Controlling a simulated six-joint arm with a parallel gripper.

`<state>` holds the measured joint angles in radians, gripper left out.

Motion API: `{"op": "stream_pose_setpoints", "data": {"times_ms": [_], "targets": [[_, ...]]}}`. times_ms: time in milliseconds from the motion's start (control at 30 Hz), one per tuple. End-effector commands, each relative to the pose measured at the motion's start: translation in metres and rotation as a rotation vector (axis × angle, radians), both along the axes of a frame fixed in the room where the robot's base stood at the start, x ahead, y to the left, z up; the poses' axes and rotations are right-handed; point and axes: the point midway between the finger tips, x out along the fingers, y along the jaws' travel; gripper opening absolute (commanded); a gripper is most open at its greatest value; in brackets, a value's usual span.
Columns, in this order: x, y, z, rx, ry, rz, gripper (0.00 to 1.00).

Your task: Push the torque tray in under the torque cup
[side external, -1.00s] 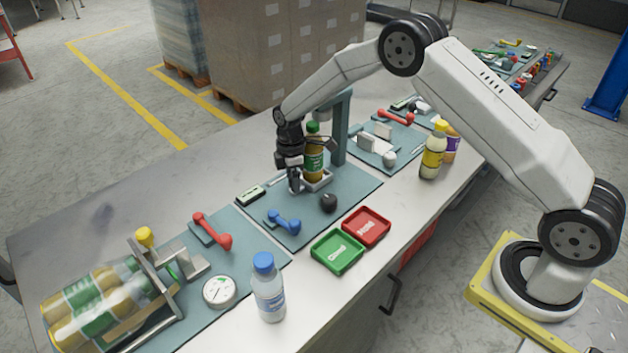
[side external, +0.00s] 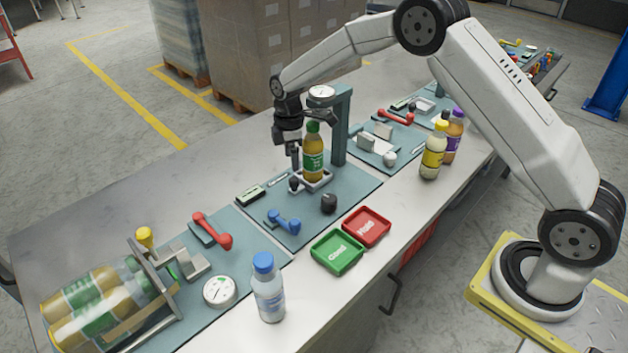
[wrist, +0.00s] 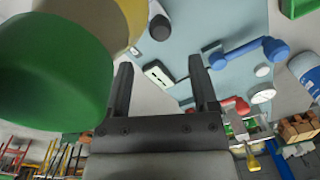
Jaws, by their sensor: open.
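The teal torque stand (side external: 341,130) rises behind, carrying a round dial (side external: 322,93). The torque cup below the dial is largely hidden by my arm, so I cannot tell its exact alignment with the cap. In the wrist view the green cap (wrist: 55,75) is beside the open jaws (wrist: 162,85).
Green (side external: 337,252) and red (side external: 366,227) trays sit in front. A blue-capped bottle (side external: 268,290) stands lower left. The back left tabletop is clear.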

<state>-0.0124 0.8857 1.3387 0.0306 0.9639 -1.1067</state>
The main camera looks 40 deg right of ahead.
Motion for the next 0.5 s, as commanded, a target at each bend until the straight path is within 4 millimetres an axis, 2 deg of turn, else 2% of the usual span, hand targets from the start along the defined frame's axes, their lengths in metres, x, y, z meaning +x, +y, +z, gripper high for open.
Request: {"op": "stream_pose_setpoints", "data": {"times_ms": [167, 500], "targets": [[0.0003, -0.0004, 0.0086, 0.000, 0.000, 0.000, 0.76], [0.0003, 0.0009, 0.0083, -0.003, 0.002, 0.002, 0.75]]}}
